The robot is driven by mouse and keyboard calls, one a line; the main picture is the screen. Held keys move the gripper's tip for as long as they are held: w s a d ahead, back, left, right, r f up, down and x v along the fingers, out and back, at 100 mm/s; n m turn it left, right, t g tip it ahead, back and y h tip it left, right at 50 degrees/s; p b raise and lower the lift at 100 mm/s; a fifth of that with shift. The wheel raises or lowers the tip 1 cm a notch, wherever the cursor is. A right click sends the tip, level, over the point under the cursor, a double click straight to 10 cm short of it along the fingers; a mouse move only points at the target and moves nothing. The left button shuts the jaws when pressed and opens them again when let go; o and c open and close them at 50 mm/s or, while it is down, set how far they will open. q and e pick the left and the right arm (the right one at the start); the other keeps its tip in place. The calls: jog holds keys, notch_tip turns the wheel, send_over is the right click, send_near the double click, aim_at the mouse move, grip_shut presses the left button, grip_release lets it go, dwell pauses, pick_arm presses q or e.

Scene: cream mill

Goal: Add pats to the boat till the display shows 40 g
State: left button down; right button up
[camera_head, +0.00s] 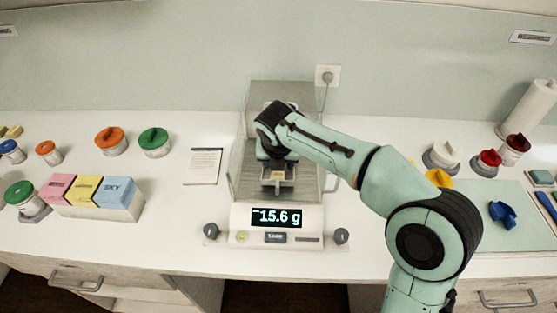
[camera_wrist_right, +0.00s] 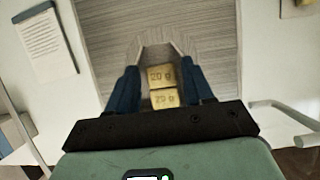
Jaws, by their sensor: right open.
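The scale (camera_head: 276,223) stands mid-counter, and its display (camera_head: 276,216) reads 15.6 g with a small dash before the number. My right arm reaches into its weighing chamber from the right. In the right wrist view the grey boat (camera_wrist_right: 157,51) lies between the blue fingers of my right gripper (camera_wrist_right: 160,75). The fingers are open, one on each side of it. Two yellow pats (camera_wrist_right: 161,76) marked 20 g lie in line in the boat. Whether the fingers touch the boat I cannot tell. My left gripper is not in view.
Pink, yellow and blue boxes (camera_head: 90,205) and several lidded jars (camera_head: 155,143) stand at the left. A printed sheet (camera_head: 203,166) lies left of the scale. At the right are more jars (camera_head: 489,162), a pale mat (camera_head: 480,215) and a paper roll (camera_head: 527,105).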

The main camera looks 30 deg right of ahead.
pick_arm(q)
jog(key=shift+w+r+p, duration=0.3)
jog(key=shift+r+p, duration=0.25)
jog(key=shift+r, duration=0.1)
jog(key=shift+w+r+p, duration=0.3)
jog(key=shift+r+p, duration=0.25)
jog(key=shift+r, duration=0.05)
pick_arm(e)
jog(key=v, duration=1.3)
jog(key=shift+r, duration=0.25)
